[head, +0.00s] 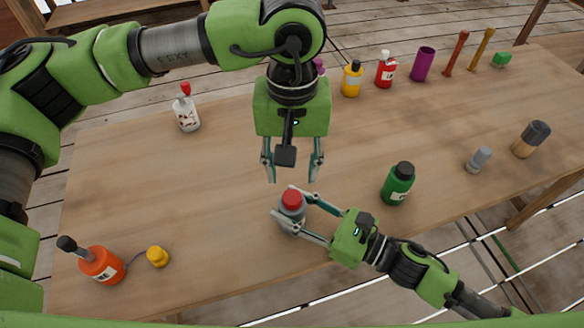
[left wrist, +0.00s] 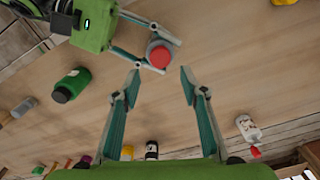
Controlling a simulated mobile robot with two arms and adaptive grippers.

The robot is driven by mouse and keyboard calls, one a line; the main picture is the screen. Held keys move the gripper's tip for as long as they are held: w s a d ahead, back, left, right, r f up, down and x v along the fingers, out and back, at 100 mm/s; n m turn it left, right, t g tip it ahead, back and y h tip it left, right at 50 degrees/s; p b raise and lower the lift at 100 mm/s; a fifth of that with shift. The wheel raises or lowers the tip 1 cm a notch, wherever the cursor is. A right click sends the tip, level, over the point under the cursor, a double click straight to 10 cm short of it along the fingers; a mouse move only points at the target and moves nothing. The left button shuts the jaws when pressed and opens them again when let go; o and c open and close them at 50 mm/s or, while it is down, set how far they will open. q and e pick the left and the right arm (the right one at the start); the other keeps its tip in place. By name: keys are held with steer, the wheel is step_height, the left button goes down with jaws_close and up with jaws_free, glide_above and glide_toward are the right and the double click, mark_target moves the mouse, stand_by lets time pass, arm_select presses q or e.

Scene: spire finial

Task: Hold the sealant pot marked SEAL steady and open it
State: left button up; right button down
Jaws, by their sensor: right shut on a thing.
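A small grey pot (head: 292,212) with a red lid (head: 291,199) stands near the table's front edge, and the red lid also shows in the left wrist view (left wrist: 160,57). Its marking cannot be read. My right gripper (head: 284,203) is shut around the pot's body from the right, with a finger on either side. My left gripper (head: 291,176) points down behind and above the pot, with its fingers spread and nothing between them. In the left wrist view the open left fingers (left wrist: 160,78) frame bare table just below the red lid.
A green bottle (head: 397,186) stands right of the pot. An orange bottle (head: 101,266) and a small yellow object (head: 157,256) are at front left. A white bottle (head: 187,113) stands at back left. Several bottles and a purple cup (head: 423,65) line the back.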

mark_target(292, 197)
arm_select(q)
steer(key=m, duration=0.5)
steer(key=shift+f, duration=4)
